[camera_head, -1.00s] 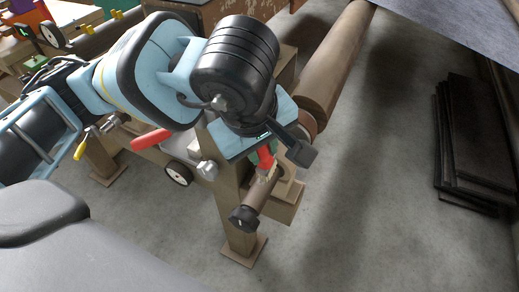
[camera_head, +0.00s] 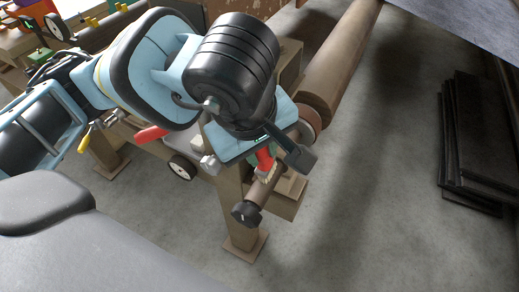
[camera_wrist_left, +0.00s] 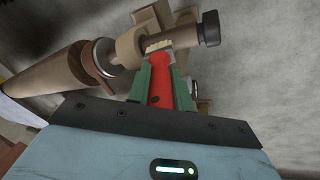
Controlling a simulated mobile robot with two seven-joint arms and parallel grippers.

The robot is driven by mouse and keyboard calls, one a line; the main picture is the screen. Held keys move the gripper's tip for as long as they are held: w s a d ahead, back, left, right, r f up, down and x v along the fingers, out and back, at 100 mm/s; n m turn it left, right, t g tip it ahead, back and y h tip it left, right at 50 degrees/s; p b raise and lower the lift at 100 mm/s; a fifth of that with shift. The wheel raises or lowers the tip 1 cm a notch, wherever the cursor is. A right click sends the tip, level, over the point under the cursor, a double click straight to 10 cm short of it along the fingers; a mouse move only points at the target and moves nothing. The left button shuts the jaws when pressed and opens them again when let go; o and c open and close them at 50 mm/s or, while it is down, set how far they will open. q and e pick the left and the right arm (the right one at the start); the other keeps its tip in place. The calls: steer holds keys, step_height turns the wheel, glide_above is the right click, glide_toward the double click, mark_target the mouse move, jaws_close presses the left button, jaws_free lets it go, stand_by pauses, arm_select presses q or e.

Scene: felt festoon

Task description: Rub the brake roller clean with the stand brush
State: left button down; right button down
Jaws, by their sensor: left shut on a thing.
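My left gripper (camera_head: 266,156) is shut on the red handle of the stand brush (camera_head: 265,161), which shows between its green fingers in the left wrist view (camera_wrist_left: 162,85). The brush's pale bristles (camera_wrist_left: 159,45) are up against the narrow brown shaft that ends in a black knob (camera_wrist_left: 209,28). Beside this shaft is a round part with a pale ring and a reddish-brown disc (camera_wrist_left: 103,60), likely the brake roller, also in the head view (camera_head: 310,122). I cannot tell whether the bristles press or only overlap the shaft. My right gripper is not in view.
A long brown roller (camera_head: 335,70) runs back from the stand. A red lever (camera_head: 151,134) and a black-and-white wheel (camera_head: 182,168) are on the stand's left. Dark flat sheets (camera_head: 470,140) are stacked at right. The floor between is clear.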

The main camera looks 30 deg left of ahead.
arm_select(q)
steer(key=shift+w, duration=0.25)
steer(key=shift+s+r, duration=0.1)
steer(key=shift+s, duration=0.05)
steer(key=s, duration=0.2)
steer(key=shift+s, duration=0.3)
steer(key=shift+f+b, duration=0.2)
steer(key=shift+b, duration=0.3)
stand_by(2.1)
steer(key=shift+s, duration=0.15)
stand_by(0.4)
steer(key=shift+s, duration=0.45)
